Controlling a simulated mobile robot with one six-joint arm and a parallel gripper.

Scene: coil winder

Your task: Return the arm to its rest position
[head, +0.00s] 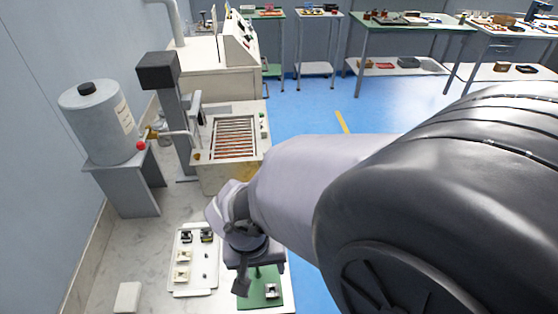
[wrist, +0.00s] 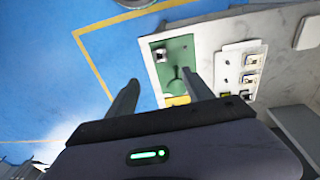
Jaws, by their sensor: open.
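My arm reaches across the right half of the head view, and my gripper (head: 242,284) hangs over the front bench beside the green mat (head: 262,299). In the wrist view the two fingers of my gripper (wrist: 160,77) stand apart with nothing between them. The green mat (wrist: 184,53) lies beyond the fingers, with a small part (wrist: 160,54) on it. That small part also shows in the head view (head: 271,291). My gripper and arm hide part of the mat and bench in the head view.
A white tray (head: 207,275) with several small parts lies left of my gripper. Behind it stand a machine with copper-coloured bars (head: 234,138), a dark-headed column (head: 158,70) and a grey tank (head: 98,120). Blue floor (head: 310,110) is open beyond; tables (head: 410,33) line the back.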

